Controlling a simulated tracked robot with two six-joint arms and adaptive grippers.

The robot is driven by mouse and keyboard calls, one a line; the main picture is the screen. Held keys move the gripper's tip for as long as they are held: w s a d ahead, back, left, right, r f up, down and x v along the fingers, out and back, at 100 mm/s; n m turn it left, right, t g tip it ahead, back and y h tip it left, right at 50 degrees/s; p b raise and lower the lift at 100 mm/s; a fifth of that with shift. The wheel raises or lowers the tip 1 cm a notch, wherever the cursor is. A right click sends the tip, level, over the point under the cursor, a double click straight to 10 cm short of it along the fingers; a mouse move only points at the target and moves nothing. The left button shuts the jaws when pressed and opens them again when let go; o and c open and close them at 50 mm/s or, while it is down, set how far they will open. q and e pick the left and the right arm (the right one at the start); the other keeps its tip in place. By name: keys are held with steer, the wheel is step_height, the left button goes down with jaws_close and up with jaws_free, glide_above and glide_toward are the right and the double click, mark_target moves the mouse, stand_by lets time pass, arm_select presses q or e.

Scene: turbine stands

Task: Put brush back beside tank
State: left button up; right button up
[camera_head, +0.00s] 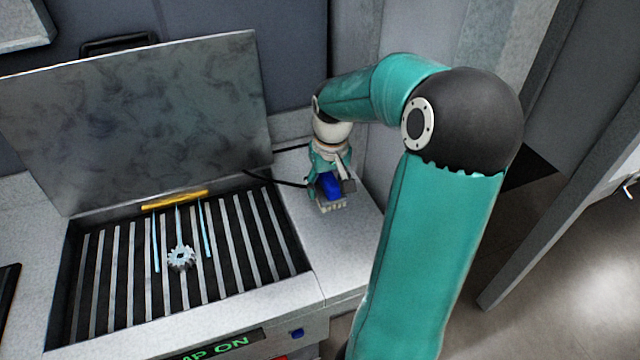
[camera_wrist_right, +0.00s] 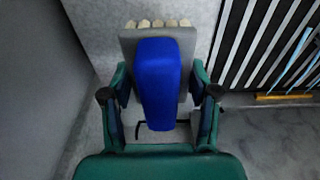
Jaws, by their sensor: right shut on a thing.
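The brush has a blue handle (camera_head: 329,186), a grey block and pale bristles; it also shows in the right wrist view (camera_wrist_right: 158,80). My right gripper (camera_head: 328,190) is shut on the brush, with a finger on each side of it in the wrist view. The brush is at the grey counter (camera_head: 351,237) to the right of the tank (camera_head: 315,284). I cannot tell whether its bristles touch the counter. The tank's lid (camera_head: 140,110) stands open, and dark slats with light bars show inside. My left gripper is not in view.
A toothed metal part (camera_head: 180,258) lies on the slats with thin blue streams around it. A yellow bar (camera_head: 175,200) is at the tank's back edge. A black cable (camera_head: 275,180) runs towards the gripper. A wall stands close behind the counter.

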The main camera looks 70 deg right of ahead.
mark_target(325, 215)
steer(key=shift+f+b, duration=2.5)
steer(key=shift+f, duration=0.95)
steer(key=shift+f, duration=0.3)
steer(key=o, duration=1.3)
steer(key=shift+o, duration=0.7)
steer(key=shift+r, duration=0.1)
steer(key=shift+s+a+r+p, duration=0.15)
steer(key=shift+r+p, duration=1.1)
steer(key=shift+r, duration=0.5)
steer(key=shift+s+a+r+p, duration=0.1)
steer(key=shift+a+r+p, duration=0.05)
steer(key=shift+r+p, duration=1.3)
steer(key=shift+r+b, duration=0.25)
steer(key=shift+b, duration=0.05)
